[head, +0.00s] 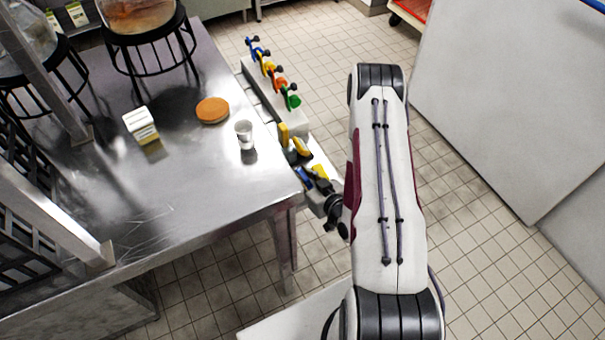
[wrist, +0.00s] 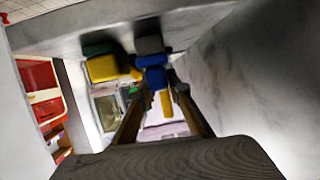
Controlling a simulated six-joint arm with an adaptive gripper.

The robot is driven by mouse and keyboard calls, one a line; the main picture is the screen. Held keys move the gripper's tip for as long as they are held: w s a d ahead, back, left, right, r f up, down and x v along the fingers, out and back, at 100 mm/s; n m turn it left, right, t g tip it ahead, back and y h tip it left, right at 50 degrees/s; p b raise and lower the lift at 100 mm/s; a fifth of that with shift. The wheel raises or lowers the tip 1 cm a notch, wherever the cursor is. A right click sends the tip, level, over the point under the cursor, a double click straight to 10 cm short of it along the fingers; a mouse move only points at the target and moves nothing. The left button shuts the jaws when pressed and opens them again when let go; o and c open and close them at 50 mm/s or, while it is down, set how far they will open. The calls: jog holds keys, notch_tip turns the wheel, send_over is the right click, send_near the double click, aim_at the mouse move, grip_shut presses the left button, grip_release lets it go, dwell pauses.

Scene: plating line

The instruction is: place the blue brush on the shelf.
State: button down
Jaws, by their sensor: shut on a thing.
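In the head view my gripper (head: 315,182) is at the right edge of the steel table, beside a narrow grey ledge. It is shut on the blue brush (head: 304,176), which is small and partly hidden by the dark fingers. In the wrist view the blue brush (wrist: 154,77) shows at the tips of my gripper (wrist: 161,93), close to a grey block and a yellow one. The narrow light ledge (head: 262,92) along the table's right side looks like the shelf. I cannot tell whether the brush touches it.
Blue, yellow, orange and green (head: 291,98) handled items stand along the ledge, with yellow pieces (head: 284,135) nearer. On the table are a metal cup (head: 245,134), an orange disc (head: 212,110) and a white-green box (head: 141,125). A large pale panel (head: 510,100) stands at right.

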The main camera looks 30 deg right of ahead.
jog(key=shift+f, duration=0.15)
jog(key=c, duration=1.9)
grip_release()
jog(key=v, duration=0.7)
jog(key=shift+s+r, duration=0.25)
jog(key=shift+w, duration=0.1)
